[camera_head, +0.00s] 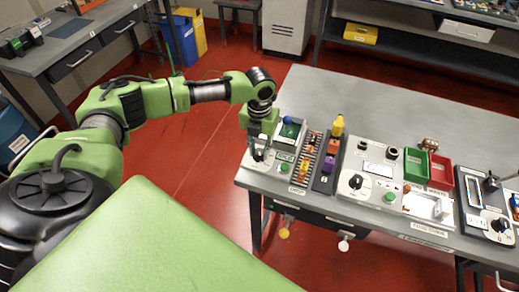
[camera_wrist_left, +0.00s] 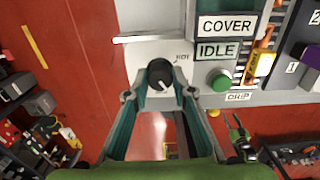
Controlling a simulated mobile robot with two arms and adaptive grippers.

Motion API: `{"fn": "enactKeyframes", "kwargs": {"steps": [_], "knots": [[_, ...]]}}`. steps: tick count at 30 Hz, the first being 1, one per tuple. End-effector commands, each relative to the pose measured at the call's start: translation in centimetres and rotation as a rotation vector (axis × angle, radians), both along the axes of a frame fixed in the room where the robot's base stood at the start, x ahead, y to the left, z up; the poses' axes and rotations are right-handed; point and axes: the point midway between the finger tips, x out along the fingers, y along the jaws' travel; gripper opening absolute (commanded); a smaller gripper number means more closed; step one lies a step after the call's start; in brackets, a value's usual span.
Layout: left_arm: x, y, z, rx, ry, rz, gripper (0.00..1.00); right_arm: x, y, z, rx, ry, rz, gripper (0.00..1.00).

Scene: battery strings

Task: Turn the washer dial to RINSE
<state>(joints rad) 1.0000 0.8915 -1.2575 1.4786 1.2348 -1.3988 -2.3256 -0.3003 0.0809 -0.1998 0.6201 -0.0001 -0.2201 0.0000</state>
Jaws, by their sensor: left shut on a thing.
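The washer dial (camera_wrist_left: 160,74) is a round black knob on a pale panel (camera_wrist_left: 142,54) at the near left edge of the bench. My left gripper (camera_wrist_left: 161,91) is shut on the washer dial, with a fingertip at each side of it. A pale mark shows on the knob's lower part in the left wrist view; its exact heading is hard to tell. A small label beside the dial is too blurred to read surely. In the head view my left gripper (camera_head: 257,148) reaches down onto the panel and partly hides the dial. My right gripper is not clearly seen.
A sign reading IDLE (camera_wrist_left: 217,51) and a green button (camera_wrist_left: 220,81) are right of the dial. A rack of coloured parts (camera_head: 308,160) and another black dial (camera_head: 356,182) stand farther right. The bench's back half (camera_head: 370,105) is clear. Yellow (camera_head: 284,233) and white knobs hang below.

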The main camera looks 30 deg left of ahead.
Motion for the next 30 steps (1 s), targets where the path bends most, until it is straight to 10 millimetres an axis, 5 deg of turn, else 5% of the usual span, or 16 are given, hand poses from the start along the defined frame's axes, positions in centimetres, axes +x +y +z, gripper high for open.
{"fn": "enactKeyframes", "kwargs": {"steps": [5,16,30], "knots": [[0.0,0.0,0.1,0.001,0.000,-0.034,0.06,0.0,0.0,0.3,0.000,0.000,0.000,0.40],[0.0,0.0,0.1,0.000,0.001,-0.459,0.06,0.0,0.0,1.5,0.000,0.000,0.000,0.40],[0.0,0.0,0.1,0.000,0.001,-0.541,0.06,0.0,0.0,2.0,0.000,0.000,0.000,0.40]]}}
